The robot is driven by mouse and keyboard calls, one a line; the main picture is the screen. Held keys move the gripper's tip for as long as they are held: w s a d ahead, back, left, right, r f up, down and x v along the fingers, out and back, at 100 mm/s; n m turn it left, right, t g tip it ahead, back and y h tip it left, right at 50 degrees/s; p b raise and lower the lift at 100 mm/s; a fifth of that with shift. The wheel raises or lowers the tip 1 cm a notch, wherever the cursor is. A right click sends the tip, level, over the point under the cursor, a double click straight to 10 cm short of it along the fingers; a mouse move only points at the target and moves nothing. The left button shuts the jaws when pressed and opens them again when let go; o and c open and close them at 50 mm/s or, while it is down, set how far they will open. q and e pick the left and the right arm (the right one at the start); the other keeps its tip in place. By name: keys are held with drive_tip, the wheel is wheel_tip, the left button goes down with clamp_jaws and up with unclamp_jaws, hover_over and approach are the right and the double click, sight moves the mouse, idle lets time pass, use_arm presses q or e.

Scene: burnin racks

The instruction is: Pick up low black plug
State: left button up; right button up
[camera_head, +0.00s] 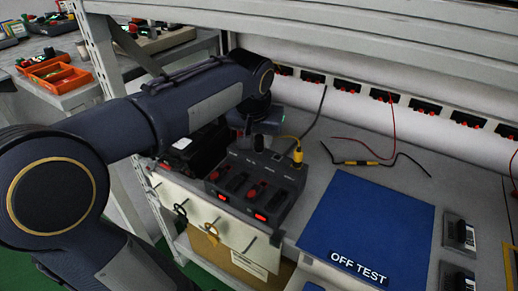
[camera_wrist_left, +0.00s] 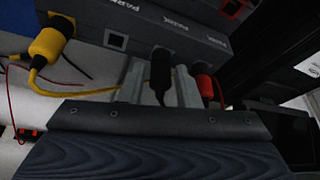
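The black plug (camera_wrist_left: 159,70) sits in the back face of a dark grey power unit (camera_wrist_left: 185,42), its cable running down between my left gripper's fingers. My left gripper (camera_wrist_left: 159,82) has one pale finger on each side of this plug; narrow gaps seem to show beside it, so it looks open around the plug. In the head view my left gripper (camera_head: 262,128) reaches behind the unit (camera_head: 268,180), and its fingers are mostly hidden. A yellow plug (camera_wrist_left: 48,42) and a red plug (camera_wrist_left: 206,88) stand on either side. My right gripper is not in view.
A blue mat (camera_head: 368,218) marked OFF TEST lies right of the unit. Red, yellow and black leads (camera_head: 362,163) lie behind it. Small black devices (camera_head: 460,233) stand at the right. A row of sockets (camera_head: 383,96) runs along the back.

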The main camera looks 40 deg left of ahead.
sight(259, 137)
use_arm(q)
drive_tip(key=c, duration=0.6)
drive_tip(key=shift+r+p, duration=0.35)
drive_tip(key=shift+r, duration=0.15)
wheel_tip(259, 137, up, 3)
drive_tip(key=shift+r+p, duration=0.2)
drive_tip(key=shift+p, duration=0.9)
drive_tip(key=s+d+p, duration=0.1)
drive_tip(key=s+d, duration=0.1)
drive_tip(key=s, duration=0.3)
drive_tip(key=s+d, duration=0.3)
drive_tip(key=s, duration=0.3)
drive_tip(key=s+d+f+p, duration=0.1)
drive_tip(key=s+d, duration=0.1)
drive_tip(key=s, duration=0.3)
drive_tip(key=shift+s+d+p, duration=0.2)
drive_tip(key=shift+s+p, duration=0.05)
drive_tip(key=shift+p, duration=0.1)
drive_tip(key=shift+r, duration=0.1)
